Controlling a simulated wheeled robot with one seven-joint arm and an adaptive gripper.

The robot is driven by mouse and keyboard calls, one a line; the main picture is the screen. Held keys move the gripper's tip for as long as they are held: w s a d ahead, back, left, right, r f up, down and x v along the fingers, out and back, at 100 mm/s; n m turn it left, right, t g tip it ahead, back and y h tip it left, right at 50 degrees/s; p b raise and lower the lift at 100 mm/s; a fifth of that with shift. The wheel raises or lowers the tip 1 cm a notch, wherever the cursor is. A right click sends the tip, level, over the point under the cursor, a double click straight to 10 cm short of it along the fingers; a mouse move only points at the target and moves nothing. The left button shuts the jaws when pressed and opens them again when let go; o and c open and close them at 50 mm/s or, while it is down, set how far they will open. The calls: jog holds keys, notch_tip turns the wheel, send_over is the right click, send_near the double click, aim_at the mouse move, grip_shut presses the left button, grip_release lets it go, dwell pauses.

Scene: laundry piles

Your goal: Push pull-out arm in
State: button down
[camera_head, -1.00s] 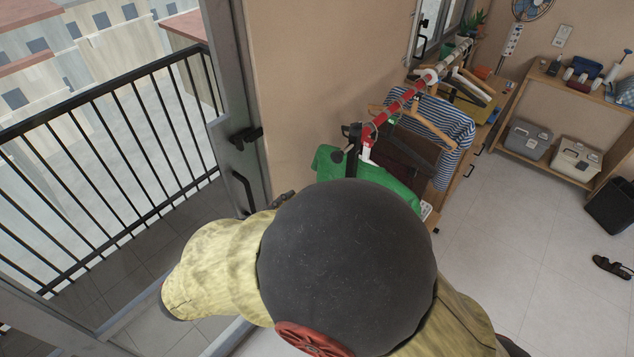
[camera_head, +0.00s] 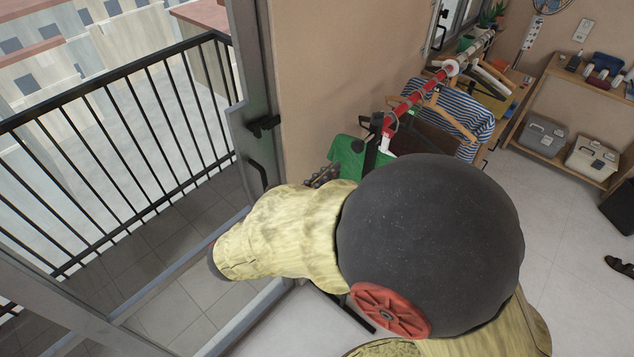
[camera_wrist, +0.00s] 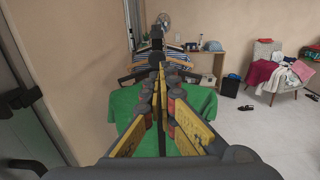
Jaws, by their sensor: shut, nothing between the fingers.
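The clothes rack's rail has a red section (camera_head: 420,96) running away from its black near end, which I take to be the pull-out arm. A green garment (camera_head: 345,157) hangs at this near end, with a striped shirt (camera_head: 464,112) on a hanger farther along. In the wrist view my gripper (camera_wrist: 160,68) is shut and empty, pointing along the rack above the green garment (camera_wrist: 205,106). The gripper also shows partly in the head view (camera_head: 325,175), close beside the green garment. Its fingers hide much of the rail in the wrist view; I cannot tell whether they touch the rail's end.
A grey door frame with a black handle (camera_head: 258,176) stands close on the left, beside a beige wall (camera_head: 325,75). A balcony railing (camera_head: 110,150) lies beyond. A wooden shelf (camera_head: 545,138) with boxes stands right. A chair with clothes (camera_wrist: 268,75) stands farther off.

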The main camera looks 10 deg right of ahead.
aim_at(357, 149)
jog(key=x, duration=0.7)
jog(key=x, duration=0.4)
jog(key=shift+w+d+p, duration=0.1)
jog(key=shift+d+p, duration=0.1)
jog(key=shift+p, duration=0.1)
jog(key=shift+a, duration=0.15)
